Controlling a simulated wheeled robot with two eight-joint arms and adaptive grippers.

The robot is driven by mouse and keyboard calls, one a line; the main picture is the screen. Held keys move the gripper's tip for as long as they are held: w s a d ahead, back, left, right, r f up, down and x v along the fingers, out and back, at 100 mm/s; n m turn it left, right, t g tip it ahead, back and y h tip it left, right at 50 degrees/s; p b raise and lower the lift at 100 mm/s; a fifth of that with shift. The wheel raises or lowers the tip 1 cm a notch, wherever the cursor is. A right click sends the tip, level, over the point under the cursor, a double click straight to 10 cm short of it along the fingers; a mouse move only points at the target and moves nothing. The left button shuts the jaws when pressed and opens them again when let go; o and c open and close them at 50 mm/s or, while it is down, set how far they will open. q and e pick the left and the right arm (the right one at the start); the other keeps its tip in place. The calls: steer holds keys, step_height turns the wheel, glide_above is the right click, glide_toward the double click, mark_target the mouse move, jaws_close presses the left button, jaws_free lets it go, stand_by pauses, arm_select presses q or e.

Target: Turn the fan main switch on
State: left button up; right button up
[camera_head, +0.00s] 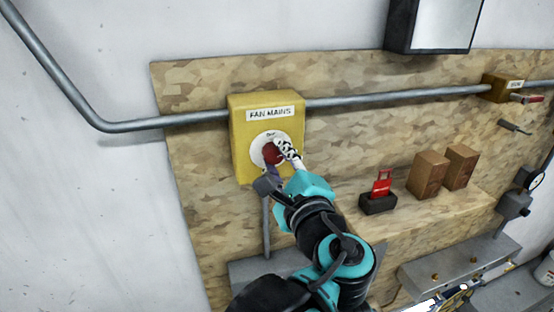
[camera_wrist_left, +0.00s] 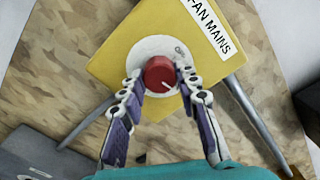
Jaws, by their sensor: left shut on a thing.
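The yellow switch box (camera_head: 240,140), labelled FAN MAINS, is fixed to the particle board; it also shows in the left wrist view (camera_wrist_left: 115,58). On its front, a red rotary knob (camera_wrist_left: 160,72) sits on a round white dial (camera_wrist_left: 146,48). A white line on the knob points to the lower right in the wrist view. My left gripper (camera_head: 276,163) is shut on the knob, one finger on each side, as the wrist view (camera_wrist_left: 158,78) shows. In the head view the fingers partly hide the knob. My right gripper is not in view.
A grey conduit (camera_head: 390,97) runs from both sides of the box. On a ledge to the right stand a red device in a black holder (camera_head: 378,201) and two brown blocks (camera_head: 427,174).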

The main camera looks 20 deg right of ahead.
arm_select(q)
steer(key=shift+m, duration=0.8)
steer(key=o, duration=1.2)
steer(key=shift+c, duration=0.2)
steer(key=s, duration=1.2)
steer(key=shift+d, duration=0.25)
